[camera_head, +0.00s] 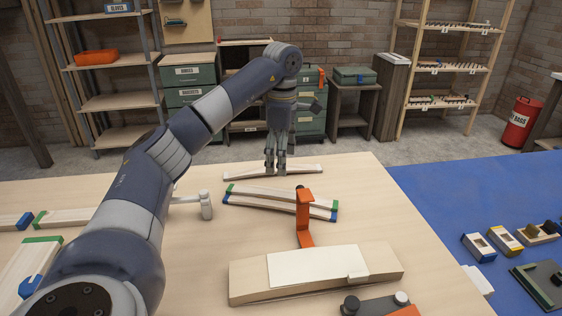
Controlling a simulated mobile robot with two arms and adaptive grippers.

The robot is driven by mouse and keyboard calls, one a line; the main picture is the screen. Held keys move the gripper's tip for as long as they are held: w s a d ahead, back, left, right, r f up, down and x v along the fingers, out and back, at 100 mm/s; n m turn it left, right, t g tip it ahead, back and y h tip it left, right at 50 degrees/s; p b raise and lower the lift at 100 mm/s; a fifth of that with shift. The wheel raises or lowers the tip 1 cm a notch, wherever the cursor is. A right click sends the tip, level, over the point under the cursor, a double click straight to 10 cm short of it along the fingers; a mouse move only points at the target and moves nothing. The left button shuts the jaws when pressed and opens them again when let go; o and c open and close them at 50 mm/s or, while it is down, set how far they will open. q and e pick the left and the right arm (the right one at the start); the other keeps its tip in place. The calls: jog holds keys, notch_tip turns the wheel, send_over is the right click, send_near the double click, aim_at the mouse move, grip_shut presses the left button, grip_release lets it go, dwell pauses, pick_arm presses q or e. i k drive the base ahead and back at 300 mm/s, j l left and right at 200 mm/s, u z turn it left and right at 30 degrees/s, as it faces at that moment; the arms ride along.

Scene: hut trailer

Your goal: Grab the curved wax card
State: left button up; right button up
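My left arm reaches across the pale wooden table, and my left gripper (275,170) points down at the table's far side. Its fingertips are at a pale strip (308,168) lying flat; I cannot tell whether they touch or grip it. My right gripper is not in view. I cannot identify a curved wax card for certain. A flat white sheet (310,268) lies on a thick wooden board (250,281) at the front. A small white piece (477,281) lies near the left edge of the blue mat (440,205).
An orange upright clamp (304,212) stands by pale strips with green and blue ends (280,194). Small boxes (504,239) and a dark green block (541,283) sit on the mat.

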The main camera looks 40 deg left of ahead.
aim_at(307, 265)
jog(key=k+l, duration=0.5)
jog(key=l, duration=0.15)
jog(key=k+l, duration=0.5)
jog(key=l, duration=0.15)
jog(key=k+l, duration=0.55)
jog(key=l, duration=0.1)
